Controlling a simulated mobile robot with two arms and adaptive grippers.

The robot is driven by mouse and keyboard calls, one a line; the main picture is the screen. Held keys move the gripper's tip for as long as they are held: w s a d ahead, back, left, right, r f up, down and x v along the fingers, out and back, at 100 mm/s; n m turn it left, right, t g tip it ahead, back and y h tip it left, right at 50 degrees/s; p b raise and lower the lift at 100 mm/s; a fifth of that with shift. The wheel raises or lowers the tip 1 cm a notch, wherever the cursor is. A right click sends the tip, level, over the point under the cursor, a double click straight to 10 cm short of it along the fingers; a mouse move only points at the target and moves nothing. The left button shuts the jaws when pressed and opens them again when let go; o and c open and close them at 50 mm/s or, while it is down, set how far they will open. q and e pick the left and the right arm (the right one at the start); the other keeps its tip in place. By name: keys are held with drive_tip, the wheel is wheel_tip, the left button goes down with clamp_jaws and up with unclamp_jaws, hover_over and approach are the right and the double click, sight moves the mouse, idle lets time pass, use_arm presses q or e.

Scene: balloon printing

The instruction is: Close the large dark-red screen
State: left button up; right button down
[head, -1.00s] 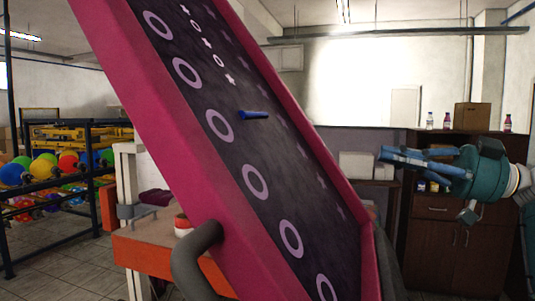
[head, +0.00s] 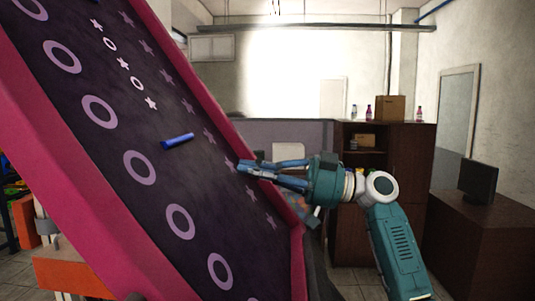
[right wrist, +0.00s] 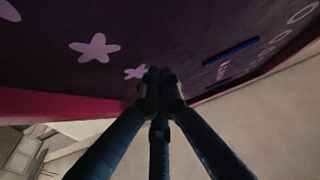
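The large screen (head: 205,215) is a dark purple panel with rings and stars in a dark-pink frame. It stands raised and steeply tilted across the left half of the head view, and its top is cut off. A blue bar (head: 177,141) sticks out from its face. My right gripper (head: 242,167) has its fingertips together at the screen's right frame edge. In the right wrist view the gripper (right wrist: 158,78) points at the panel (right wrist: 180,40) with nothing between its fingers; I cannot tell whether it touches. My left gripper is out of view.
An orange machine part (head: 75,275) shows below the screen at lower left. Behind stands a dark cabinet (head: 405,185) with bottles and a cardboard box (head: 390,107) on top. A monitor (head: 478,181) stands on a desk at right. The floor between is partly clear.

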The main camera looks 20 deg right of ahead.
drive_tip(key=shift+w+a+f, duration=0.1)
drive_tip(key=shift+a+f, duration=0.05)
drive_tip(key=shift+f, duration=0.05)
drive_tip(key=shift+a+f, duration=0.1)
drive_tip(key=shift+a, duration=0.05)
